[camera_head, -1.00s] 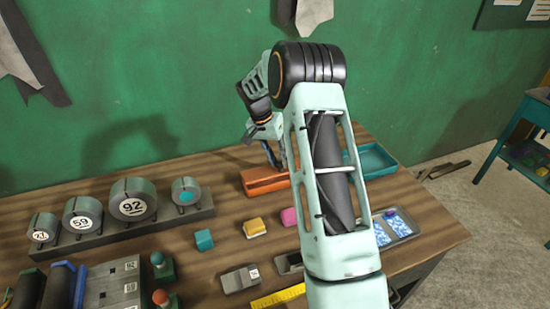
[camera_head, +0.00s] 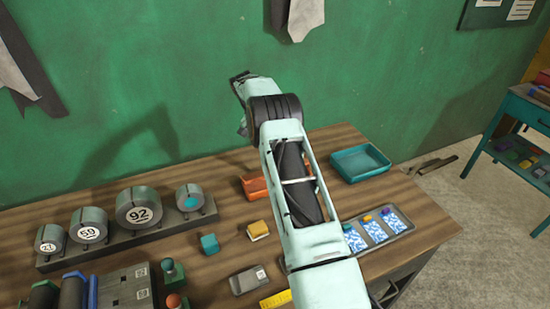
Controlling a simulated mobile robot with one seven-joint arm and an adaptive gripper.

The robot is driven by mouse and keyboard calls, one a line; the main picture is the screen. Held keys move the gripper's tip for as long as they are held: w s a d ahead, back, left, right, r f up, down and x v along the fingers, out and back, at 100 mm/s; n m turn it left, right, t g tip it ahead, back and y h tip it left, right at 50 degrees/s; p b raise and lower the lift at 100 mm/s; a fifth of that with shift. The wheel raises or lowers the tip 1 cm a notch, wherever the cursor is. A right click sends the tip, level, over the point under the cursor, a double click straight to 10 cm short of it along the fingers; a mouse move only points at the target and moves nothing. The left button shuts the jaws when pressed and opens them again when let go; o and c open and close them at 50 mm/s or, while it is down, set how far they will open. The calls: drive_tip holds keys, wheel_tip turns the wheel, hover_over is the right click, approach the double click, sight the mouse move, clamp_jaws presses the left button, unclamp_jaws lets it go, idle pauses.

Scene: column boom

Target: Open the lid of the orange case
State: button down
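The orange case (camera_head: 254,188) lies on the wooden bench near the wall.
A teal tray (camera_head: 360,163) stands right of my arm, with a grey tray (camera_head: 406,226) of patterned cards before it. A rack of round weights (camera_head: 139,208) stands left. A teal block (camera_head: 210,243), a yellow block (camera_head: 258,230) and a grey box (camera_head: 248,280) lie in front.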

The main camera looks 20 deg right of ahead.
idle(0.5)
drive_tip(key=c, duration=1.7)
unclamp_jaws()
drive_tip(key=shift+o, duration=0.2)
drive_tip(key=v, duration=0.7)
drive_tip(key=shift+r, duration=0.25)
drive_tip(key=shift+w+a, duration=0.1)
